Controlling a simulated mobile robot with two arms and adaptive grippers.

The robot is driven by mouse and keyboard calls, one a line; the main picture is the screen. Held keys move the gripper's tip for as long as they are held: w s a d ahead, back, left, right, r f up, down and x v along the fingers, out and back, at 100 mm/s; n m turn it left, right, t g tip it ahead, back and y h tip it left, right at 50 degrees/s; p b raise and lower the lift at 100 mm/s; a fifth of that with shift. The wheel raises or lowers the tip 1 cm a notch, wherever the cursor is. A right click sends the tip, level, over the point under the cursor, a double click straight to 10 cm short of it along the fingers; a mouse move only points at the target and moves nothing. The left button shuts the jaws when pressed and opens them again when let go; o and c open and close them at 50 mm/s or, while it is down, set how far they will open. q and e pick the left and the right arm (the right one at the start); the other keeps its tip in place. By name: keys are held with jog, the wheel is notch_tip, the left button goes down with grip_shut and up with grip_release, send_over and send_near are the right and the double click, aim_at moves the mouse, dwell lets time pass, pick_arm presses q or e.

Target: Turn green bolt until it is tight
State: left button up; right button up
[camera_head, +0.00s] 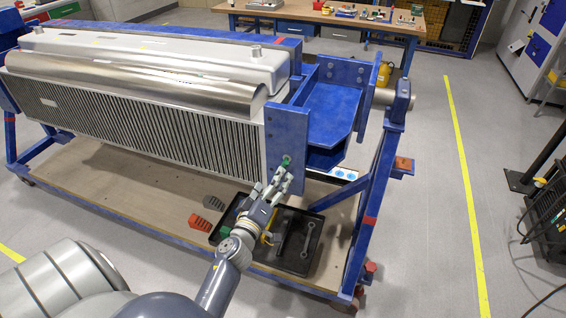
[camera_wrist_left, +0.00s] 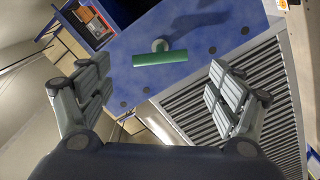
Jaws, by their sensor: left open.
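The green bolt (camera_head: 286,160) sits on the blue plate (camera_head: 287,130) at the right end of the finned unit. In the left wrist view the bolt (camera_wrist_left: 160,58) shows as a green crossbar with a round grey part at its middle, against the blue plate (camera_wrist_left: 200,35). My left gripper (camera_head: 280,181) is just below and in front of the bolt, its fingers pointing up at it. In the left wrist view the left gripper (camera_wrist_left: 160,80) is open, with one finger on each side of the bolt and apart from it. My right gripper is not in view.
A black tray (camera_head: 318,268) with tools lies on the jig's wooden base below the gripper. A blue bracket (camera_head: 332,115) juts out right of the plate. The floor at right is mostly clear.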

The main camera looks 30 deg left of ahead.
aim_at(284, 164)
pick_arm(q)
jog(key=x, duration=0.9)
jog(key=shift+d, duration=0.2)
jog(key=c, duration=1)
jog(key=shift+r, duration=0.1)
jog(key=shift+c, duration=0.5)
